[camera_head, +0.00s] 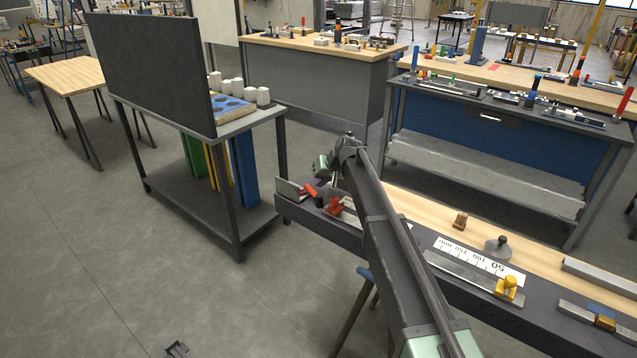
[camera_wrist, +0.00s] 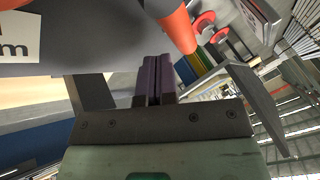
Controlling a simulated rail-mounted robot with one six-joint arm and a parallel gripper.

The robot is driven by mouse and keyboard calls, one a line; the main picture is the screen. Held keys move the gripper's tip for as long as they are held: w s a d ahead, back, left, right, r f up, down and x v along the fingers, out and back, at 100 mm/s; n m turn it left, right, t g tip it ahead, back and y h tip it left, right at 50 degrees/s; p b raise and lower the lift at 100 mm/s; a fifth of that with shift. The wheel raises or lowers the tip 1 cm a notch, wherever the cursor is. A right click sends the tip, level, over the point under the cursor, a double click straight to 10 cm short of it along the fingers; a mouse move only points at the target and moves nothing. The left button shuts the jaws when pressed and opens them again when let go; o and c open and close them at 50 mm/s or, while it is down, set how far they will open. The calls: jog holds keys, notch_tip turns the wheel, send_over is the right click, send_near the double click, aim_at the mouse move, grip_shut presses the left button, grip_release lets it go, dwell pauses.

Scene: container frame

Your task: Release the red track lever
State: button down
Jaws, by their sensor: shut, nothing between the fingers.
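In the head view a red lever-like part (camera_head: 335,205) sits on the left end of the dark-edged bench, beside my arm. A second red piece (camera_head: 310,190) lies just left of it. I cannot tell for certain which is the track lever. In the wrist view a large orange-red handle (camera_wrist: 180,27) hangs close above and right of the fingertips. My gripper (camera_wrist: 155,62) is shut and empty, its dark purple fingers together. Whether the fingers touch the handle cannot be told. In the head view the fingers are not clearly visible.
Smaller red round-ended parts (camera_wrist: 205,25) show beyond the handle in the wrist view. A grey cart (camera_head: 240,140) with a dark upright panel stands left of the bench.

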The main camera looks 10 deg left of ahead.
jog(key=shift+w+d+r, duration=0.35)
jog(key=shift+w+d, duration=0.4)
jog(key=shift+w, duration=0.1)
jog(key=w+d+p+v, duration=0.1)
jog(key=w+p+v, duration=0.1)
jog(key=p+v, duration=0.6)
jog(key=shift+w+d+r, duration=0.2)
jog(key=shift+d+r, duration=0.5)
jog(key=shift+r, duration=0.05)
jog(key=s+d+f+m+h, duration=0.1)
jog(key=s+d+h, duration=0.1)
jog(key=s+d, duration=0.7)
jog(key=s+d+f+m+g+h, duration=0.1)
jog(key=s+d, duration=0.9)
jog(key=s, duration=1)
jog(key=s+d+f+m+g+h, duration=0.1)
jog(key=s+d+m+h, duration=0.1)
jog(key=s+d, duration=0.8)
jog(key=s+h, duration=0.1)
jog(key=s, duration=0.3)
jog(key=shift+s+m, duration=0.2)
jog(key=shift+m, duration=0.2)
jog(key=shift+d, duration=0.1)
